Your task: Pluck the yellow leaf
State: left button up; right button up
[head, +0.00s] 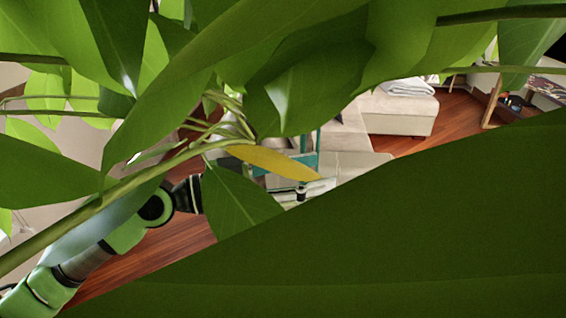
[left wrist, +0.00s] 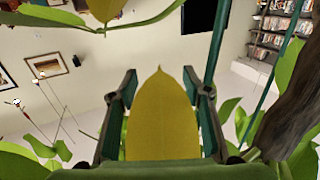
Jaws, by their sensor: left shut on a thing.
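The yellow leaf (head: 272,162) hangs among green leaves near the middle of the head view, its left end close to a cluster of thin green stems. In the left wrist view the yellow leaf (left wrist: 162,120) stands upright, tip up, between the two dark fingers of my left gripper (left wrist: 160,82). My left gripper is shut on it. In the head view my left arm comes in from the lower left, and green leaves hide much of its gripper end. My right gripper is not in view.
Large green leaves (head: 400,230) fill the lower right and top of the head view. A thick stem (head: 95,205) crosses the left side. A brown trunk (left wrist: 295,110) stands at right in the wrist view. A pale sofa (head: 400,112) is behind, on a wooden floor.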

pick_arm(q)
jog(key=shift+d, duration=0.1)
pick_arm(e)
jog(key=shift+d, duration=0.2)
pick_arm(q)
jog(key=shift+w+d+f, duration=0.2)
jog(key=shift+w+d, duration=0.05)
jog(key=shift+d, duration=0.2)
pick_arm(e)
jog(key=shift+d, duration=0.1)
pick_arm(q)
notch_tip(320, 180, down, 8)
jog(key=b, duration=0.8)
jog(key=shift+r, duration=0.2)
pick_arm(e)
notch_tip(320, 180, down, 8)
